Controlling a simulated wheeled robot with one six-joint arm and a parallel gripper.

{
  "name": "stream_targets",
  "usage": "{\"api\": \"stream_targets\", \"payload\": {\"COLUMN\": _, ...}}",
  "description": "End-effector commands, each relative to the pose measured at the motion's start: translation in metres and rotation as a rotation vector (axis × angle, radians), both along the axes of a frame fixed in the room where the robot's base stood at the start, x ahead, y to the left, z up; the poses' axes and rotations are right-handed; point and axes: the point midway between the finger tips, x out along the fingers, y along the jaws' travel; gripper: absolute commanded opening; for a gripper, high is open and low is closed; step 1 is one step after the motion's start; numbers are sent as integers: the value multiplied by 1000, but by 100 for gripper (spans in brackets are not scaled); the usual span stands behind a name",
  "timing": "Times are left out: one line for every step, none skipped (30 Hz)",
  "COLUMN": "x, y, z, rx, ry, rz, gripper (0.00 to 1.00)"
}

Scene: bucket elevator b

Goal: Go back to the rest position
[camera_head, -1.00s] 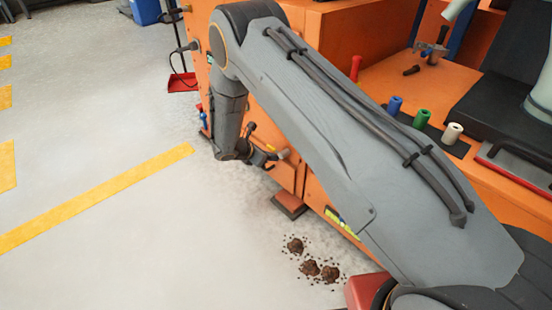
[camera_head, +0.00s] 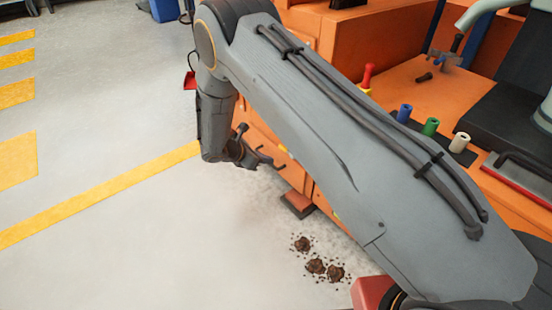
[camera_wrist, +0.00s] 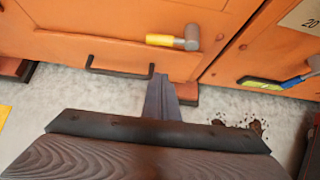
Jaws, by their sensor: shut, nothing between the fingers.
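My gripper (camera_head: 266,161) hangs low at the end of my bent arm, in front of the orange machine's lower front. In the wrist view my gripper (camera_wrist: 163,82) has its fingers together with nothing between them. It points toward the orange drawer front (camera_wrist: 60,45), over the pale floor in that picture. A yellow and grey hammer-like piece (camera_wrist: 172,41) shows on the orange front, ahead of the fingertips. A black bar handle (camera_wrist: 120,71) is to the left of the fingers. My arm hides part of the machine in the head view.
Brown clumps of dirt (camera_head: 318,266) lie on the floor near the machine's foot (camera_head: 298,204). Blue, green and white cylinders (camera_head: 430,126) stand on the orange top. A red dustpan-like piece (camera_head: 190,80) is behind my arm. The floor at left is clear, with yellow lines.

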Motion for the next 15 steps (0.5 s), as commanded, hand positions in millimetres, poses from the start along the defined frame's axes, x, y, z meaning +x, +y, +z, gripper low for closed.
{"api": "stream_targets", "payload": {"x": -5, "y": 5, "z": 9, "rx": 0, "ry": -1, "rz": 1, "gripper": 0}}
{"api": "stream_targets", "payload": {"x": -7, "y": 8, "z": 13, "rx": 0, "ry": -1, "rz": 1, "gripper": 0}}
{"api": "stream_targets", "payload": {"x": -10, "y": 12, "z": 17, "rx": 0, "ry": 0, "rz": 1, "gripper": 0}}
{"api": "stream_targets", "payload": {"x": -11, "y": 15, "z": 19, "rx": 0, "ry": 0, "rz": 0, "gripper": 0}}
{"api": "stream_targets", "payload": {"x": -13, "y": 17, "z": 22, "rx": 0, "ry": 0, "rz": 0, "gripper": 0}}
{"api": "stream_targets", "payload": {"x": -15, "y": 19, "z": 24, "rx": -1, "ry": 0, "rz": -1, "gripper": 0}}
{"api": "stream_targets", "payload": {"x": -16, "y": 21, "z": 26, "rx": -1, "ry": 0, "rz": -1, "gripper": 0}}
{"api": "stream_targets", "payload": {"x": -17, "y": 22, "z": 27, "rx": -1, "ry": 0, "rz": -1, "gripper": 0}}
{"api": "stream_targets", "payload": {"x": -18, "y": 24, "z": 29, "rx": -1, "ry": 0, "rz": -1, "gripper": 0}}
{"api": "stream_targets", "payload": {"x": -19, "y": 24, "z": 29, "rx": -1, "ry": 0, "rz": -1, "gripper": 0}}
{"api": "stream_targets", "payload": {"x": -19, "y": 25, "z": 30, "rx": -1, "ry": 0, "rz": -1, "gripper": 0}}
{"api": "stream_targets", "payload": {"x": -20, "y": 26, "z": 30, "rx": 0, "ry": 1, "rz": -1, "gripper": 0}}
{"api": "stream_targets", "payload": {"x": -20, "y": 26, "z": 30, "rx": -1, "ry": 1, "rz": -1, "gripper": 0}}
{"api": "stream_targets", "payload": {"x": -20, "y": 26, "z": 30, "rx": -1, "ry": 1, "rz": -1, "gripper": 0}}
{"api": "stream_targets", "payload": {"x": -20, "y": 26, "z": 31, "rx": 0, "ry": 0, "rz": -3, "gripper": 0}}
